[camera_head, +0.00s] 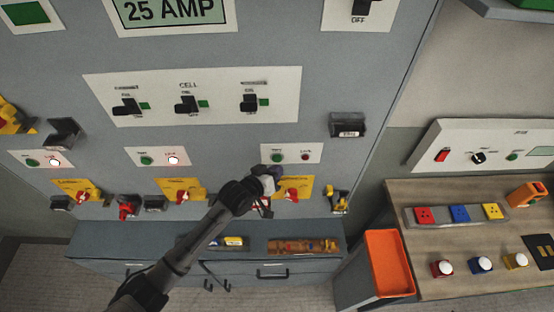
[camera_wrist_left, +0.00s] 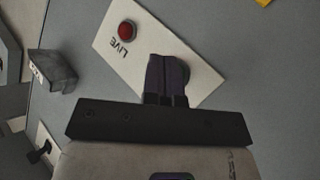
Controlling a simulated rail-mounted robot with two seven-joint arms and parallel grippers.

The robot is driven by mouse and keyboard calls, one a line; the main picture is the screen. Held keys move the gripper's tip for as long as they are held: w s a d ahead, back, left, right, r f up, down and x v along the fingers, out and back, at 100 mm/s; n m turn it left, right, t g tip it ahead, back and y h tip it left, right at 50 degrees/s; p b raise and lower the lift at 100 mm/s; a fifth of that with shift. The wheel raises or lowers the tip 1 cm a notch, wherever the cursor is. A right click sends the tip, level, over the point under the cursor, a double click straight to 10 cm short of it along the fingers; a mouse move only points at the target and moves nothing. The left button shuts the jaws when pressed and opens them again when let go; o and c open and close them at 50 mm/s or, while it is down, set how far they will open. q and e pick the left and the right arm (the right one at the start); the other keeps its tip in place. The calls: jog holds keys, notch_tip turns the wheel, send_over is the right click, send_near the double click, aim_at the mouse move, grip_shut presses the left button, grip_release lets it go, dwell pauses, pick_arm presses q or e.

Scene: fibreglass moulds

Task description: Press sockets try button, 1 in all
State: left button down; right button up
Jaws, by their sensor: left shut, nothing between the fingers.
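My left gripper (camera_head: 275,172) is shut and empty, just below the green button (camera_head: 277,157) of the right-hand panel (camera_head: 291,152). In the left wrist view my shut fingers (camera_wrist_left: 167,82) lie over that panel (camera_wrist_left: 205,70). A dark round edge (camera_wrist_left: 184,74) shows beside the fingers; contact cannot be told. The red lamp (camera_wrist_left: 127,29), marked LIVE, looks unlit; it also shows in the head view (camera_head: 305,157). Which panel is for sockets cannot be read. My right gripper is out of view.
Above is a breaker plate (camera_head: 194,94) with three black switches. Yellow plates with red handles (camera_head: 292,195) sit below the panels. A dark holder (camera_head: 348,125) juts out at right. A workbench (camera_head: 464,220) with sockets and an orange tray (camera_head: 389,263) stands further right.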

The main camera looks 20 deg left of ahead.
pick_arm(q)
jog(key=shift+w+a, duration=0.1)
jog(key=shift+w, duration=0.1)
dwell(0.3)
jog(key=shift+w+a, duration=0.1)
jog(key=shift+w, duration=0.1)
jog(key=shift+w, duration=0.15)
dwell(0.6)
jog(key=shift+w+a, duration=0.15)
jog(key=shift+w, duration=0.1)
jog(key=shift+s, duration=0.1)
dwell(0.4)
jog(key=shift+s+d+p, duration=0.35)
jog(key=shift+s+p, duration=0.35)
jog(key=shift+p, duration=0.05)
